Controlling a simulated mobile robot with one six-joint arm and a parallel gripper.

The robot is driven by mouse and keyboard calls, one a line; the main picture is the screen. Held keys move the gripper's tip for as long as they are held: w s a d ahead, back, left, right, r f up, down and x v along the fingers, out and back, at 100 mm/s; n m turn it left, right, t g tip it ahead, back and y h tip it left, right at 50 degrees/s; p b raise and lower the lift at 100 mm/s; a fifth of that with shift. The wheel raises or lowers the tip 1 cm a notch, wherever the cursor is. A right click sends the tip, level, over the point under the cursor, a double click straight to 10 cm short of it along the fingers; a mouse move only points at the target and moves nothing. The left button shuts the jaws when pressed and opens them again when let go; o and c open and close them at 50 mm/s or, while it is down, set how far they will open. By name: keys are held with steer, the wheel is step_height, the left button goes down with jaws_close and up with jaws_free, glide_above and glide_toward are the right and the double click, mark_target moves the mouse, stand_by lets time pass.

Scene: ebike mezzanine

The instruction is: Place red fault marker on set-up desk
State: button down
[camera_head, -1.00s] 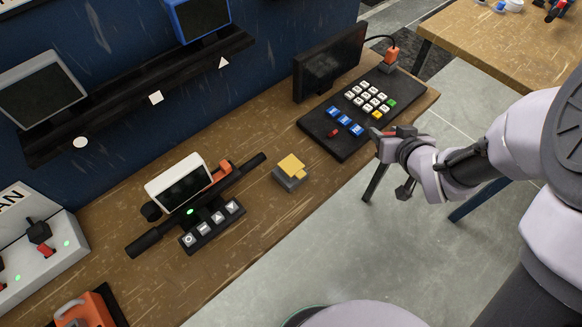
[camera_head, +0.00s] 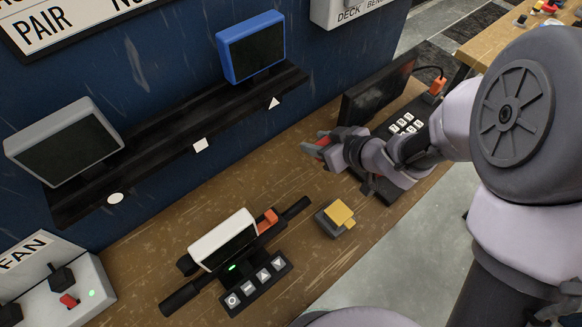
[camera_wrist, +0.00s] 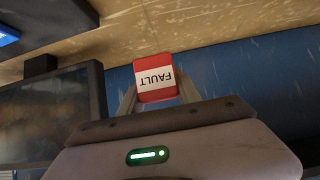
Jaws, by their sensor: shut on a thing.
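The red fault marker (camera_wrist: 155,77), a small red block with a white band reading FAULT, is between my gripper's fingertips in the wrist view. The lettering appears upside down there. In the head view my gripper (camera_head: 315,146) is shut on the marker, and only a bit of red (camera_head: 323,141) shows. The gripper is over the back part of a wooden desk (camera_head: 285,185), in front of the blue wall and left of the dark monitor. The marker looks raised above the desktop. I see no label naming the desk as the set-up desk.
A black shelf (camera_head: 180,150) with grey and blue screens runs along the wall. A handlebar with a white display (camera_head: 222,238), a yellow-topped block (camera_head: 338,214) and a FAN box (camera_head: 60,300) stand on the desk. A monitor (camera_head: 375,95) and keypad (camera_head: 405,125) are at right.

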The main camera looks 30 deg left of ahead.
step_height(320, 180, down, 8)
steer(key=b, duration=0.3)
steer(key=c, duration=0.9)
jaws_free()
steer(key=shift+o, duration=0.2)
